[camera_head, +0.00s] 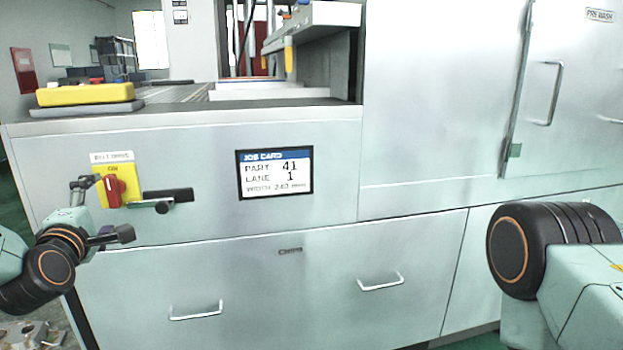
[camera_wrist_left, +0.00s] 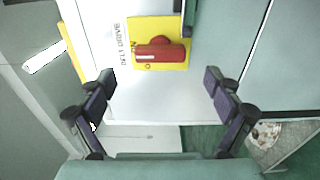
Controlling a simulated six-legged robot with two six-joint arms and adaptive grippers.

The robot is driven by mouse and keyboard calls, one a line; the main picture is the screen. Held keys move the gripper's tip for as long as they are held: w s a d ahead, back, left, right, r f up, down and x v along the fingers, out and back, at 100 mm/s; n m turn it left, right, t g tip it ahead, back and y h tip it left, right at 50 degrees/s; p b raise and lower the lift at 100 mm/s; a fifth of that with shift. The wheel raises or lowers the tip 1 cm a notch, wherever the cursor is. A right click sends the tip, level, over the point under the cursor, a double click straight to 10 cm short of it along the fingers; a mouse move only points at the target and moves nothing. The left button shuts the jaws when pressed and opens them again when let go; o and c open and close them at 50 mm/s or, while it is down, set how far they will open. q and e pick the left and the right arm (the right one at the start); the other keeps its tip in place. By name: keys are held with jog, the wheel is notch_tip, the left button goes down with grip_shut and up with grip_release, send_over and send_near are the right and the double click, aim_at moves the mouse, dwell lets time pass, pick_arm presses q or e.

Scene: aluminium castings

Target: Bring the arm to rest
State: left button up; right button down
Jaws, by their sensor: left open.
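My left gripper (camera_head: 108,207) is in front of the machine's lower left panel, close to the belt drive switch. It is open and empty. In the left wrist view its two fingers (camera_wrist_left: 163,92) stand wide apart, with nothing between them. The switch has a red knob (camera_head: 113,189) on a yellow plate (camera_head: 129,172), which carries the word ON. In the left wrist view the red knob (camera_wrist_left: 160,50) lies ahead of the fingers, apart from them. My right gripper is out of view; only part of my right arm shows.
A job card screen (camera_head: 275,173) reads part 41, lane 1. Drawer handles (camera_head: 196,312) stand out below. A yellow block (camera_head: 85,94) lies on the machine top. Cluttered metal pieces (camera_head: 30,332) show at lower left.

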aim_at(111, 194)
pick_arm(q)
jog(key=v, duration=0.6)
jog(key=x, duration=1.2)
jog(key=m+p, duration=0.1)
jog(key=m, duration=0.2)
jog(key=shift+s+d+r+p, duration=0.1)
jog(key=shift+s+p, duration=0.05)
jog(key=shift+p, duration=0.15)
jog(key=m+p, duration=0.1)
jog(key=m, duration=0.4)
jog(key=shift+p, duration=0.3)
jog(key=m+p, duration=0.1)
jog(key=m, duration=0.3)
jog(key=shift+m, duration=2.4)
